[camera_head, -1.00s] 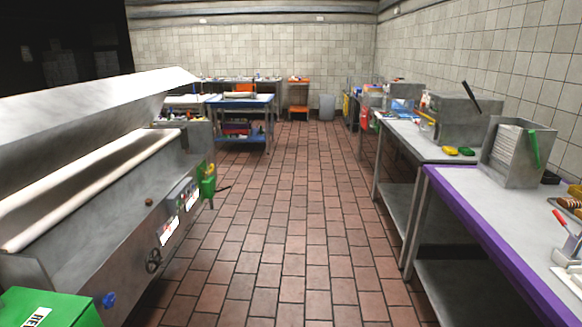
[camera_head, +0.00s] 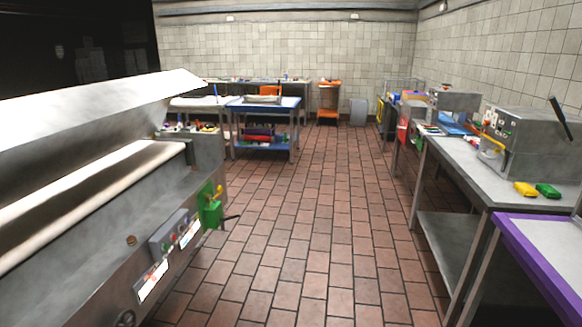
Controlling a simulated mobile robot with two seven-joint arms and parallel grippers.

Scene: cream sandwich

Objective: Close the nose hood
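A long steel machine (camera_head: 110,235) stands along the left side. A raised steel hood (camera_head: 95,100) spans its top, with an open gap beneath it. A pale roller (camera_head: 80,190) runs along inside the gap. I cannot tell whether this hood is the nose hood. The front face carries a control box (camera_head: 170,237), a round knob (camera_head: 131,240) and a green part with a yellow top (camera_head: 211,206). Neither of my grippers shows in this view.
A brick-red tiled floor (camera_head: 290,215) runs clear down the middle. At right stand a steel table (camera_head: 465,172) with a steel box machine (camera_head: 530,145) and a purple-edged table (camera_head: 545,270). A blue-topped cart (camera_head: 262,106) and an orange stand (camera_head: 328,100) are further back.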

